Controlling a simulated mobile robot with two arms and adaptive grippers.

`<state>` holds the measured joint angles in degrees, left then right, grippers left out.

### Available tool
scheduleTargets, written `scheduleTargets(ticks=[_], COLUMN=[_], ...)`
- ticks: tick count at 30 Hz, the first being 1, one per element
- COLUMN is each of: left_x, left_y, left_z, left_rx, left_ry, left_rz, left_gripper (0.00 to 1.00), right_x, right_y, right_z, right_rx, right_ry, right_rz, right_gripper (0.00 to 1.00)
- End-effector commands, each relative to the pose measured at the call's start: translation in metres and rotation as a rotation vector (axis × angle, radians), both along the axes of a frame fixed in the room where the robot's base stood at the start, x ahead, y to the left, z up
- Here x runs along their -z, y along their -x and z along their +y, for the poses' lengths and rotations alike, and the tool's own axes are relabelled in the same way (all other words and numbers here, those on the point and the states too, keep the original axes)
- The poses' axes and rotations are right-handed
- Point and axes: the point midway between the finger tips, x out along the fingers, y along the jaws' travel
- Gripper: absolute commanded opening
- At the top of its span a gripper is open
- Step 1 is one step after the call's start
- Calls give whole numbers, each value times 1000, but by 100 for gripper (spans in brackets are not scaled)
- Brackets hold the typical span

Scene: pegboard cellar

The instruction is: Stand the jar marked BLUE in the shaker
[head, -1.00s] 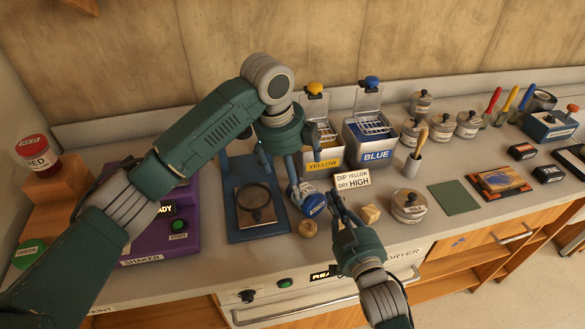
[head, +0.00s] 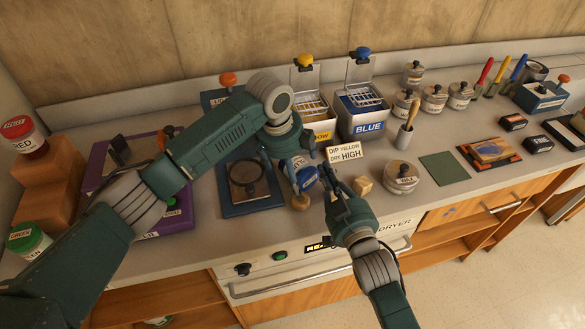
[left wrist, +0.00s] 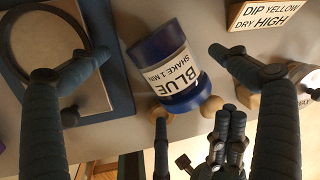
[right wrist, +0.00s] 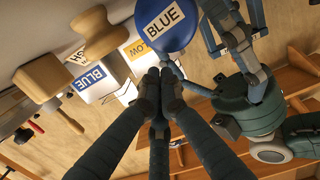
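The BLUE jar (head: 306,178) appears to lie on its side on the counter, with white label and blue ends; its side shows in the left wrist view (left wrist: 168,65). Its lid marked BLUE faces the right wrist camera (right wrist: 168,22). My left gripper (head: 292,180) is over the jar; its open fingers stand either side of it with gaps in the left wrist view (left wrist: 160,55). My right gripper (head: 329,172) is shut and empty beside the jar's lid end (right wrist: 158,76). The purple shaker (head: 178,212) stands left, partly hidden by my left arm; a dark clamp part shows on it.
A blue-based plate with a round ring (head: 232,205) lies left of the jar. A wooden knob (head: 300,202) and wooden block (head: 362,185) are close by. The sign (head: 345,152), blue tank (head: 366,125) and wax tin (head: 401,184) stand behind and right.

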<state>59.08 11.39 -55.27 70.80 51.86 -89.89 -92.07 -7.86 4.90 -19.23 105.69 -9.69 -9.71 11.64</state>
Motion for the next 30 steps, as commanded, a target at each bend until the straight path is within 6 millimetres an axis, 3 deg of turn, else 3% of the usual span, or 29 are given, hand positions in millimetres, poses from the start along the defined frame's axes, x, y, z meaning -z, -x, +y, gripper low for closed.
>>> scheduleTargets(ticks=[1, 10, 30], left_x=[0, 0, 2], left_y=[0, 0, 1], left_z=[0, 0, 2], left_rx=[0, 0, -1], left_ry=[0, -1, -5], left_rz=[0, 1, 6], left_gripper=[89, 30, 30], right_x=[0, 0, -12], right_y=[0, 0, 2], right_z=[0, 0, -1], right_rx=[0, 0, 0], right_ry=[0, 0, 0], right_rz=[0, 0, 1], right_gripper=[0, 0, 0])
